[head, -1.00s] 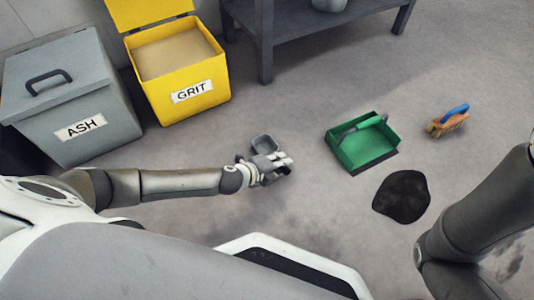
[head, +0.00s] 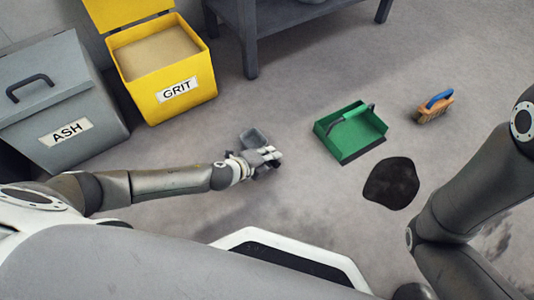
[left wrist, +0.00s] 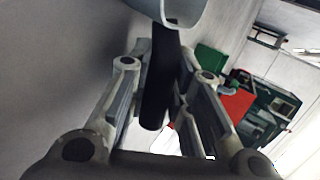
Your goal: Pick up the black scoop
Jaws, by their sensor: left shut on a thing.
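The black scoop (head: 254,137), a small dark grey pan with a lighter rim, shows just beyond my left gripper (head: 262,160) in the head view. My left gripper is shut on its handle, which the fingers mostly hide there. In the left wrist view the dark handle (left wrist: 157,95) runs between the two fingers, and the grey edge of the pan (left wrist: 180,12) shows at the top. I cannot tell whether the scoop touches the floor. My right arm comes in at the right of the head view, but its gripper does not show.
A grey ASH bin (head: 60,98) and an open yellow GRIT bin (head: 190,104) stand at the left. A green dustpan (head: 343,154), a brush (head: 434,108) and a dark patch (head: 391,184) lie at the right. A dark bench (head: 249,45) stands behind. Floor around the scoop is clear.

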